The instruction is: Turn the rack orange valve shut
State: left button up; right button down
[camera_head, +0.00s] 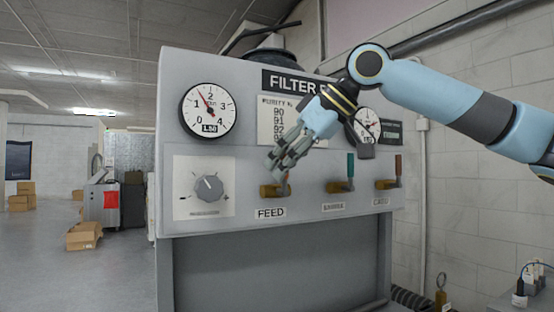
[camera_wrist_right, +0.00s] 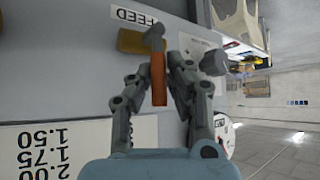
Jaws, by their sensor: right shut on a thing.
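The orange valve handle (camera_wrist_right: 158,82) stands between the two fingers of my right gripper (camera_wrist_right: 161,72) in the wrist view. It belongs to the brass valve above the FEED label (camera_head: 270,213) on the grey panel. In the head view, my right gripper (camera_head: 275,160) reaches down from the upper right over this valve and hides most of its handle. The brass valve body (camera_head: 270,190) shows below the fingers. The gripper is shut on the handle. My left gripper is in neither view.
A middle valve with a green handle (camera_head: 351,165) and a right valve with an orange-red handle (camera_head: 398,165) sit close by. A grey knob (camera_head: 208,188) is to the left, below a round gauge (camera_head: 209,110). Open floor lies left of the rack.

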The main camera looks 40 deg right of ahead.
dwell(0.4)
jog(key=c, duration=1.2)
grip_release()
jog(key=shift+d, duration=0.1)
jog(key=shift+c, duration=0.2)
notch_tip(320, 180, up, 10)
jog(key=shift+f, duration=0.1)
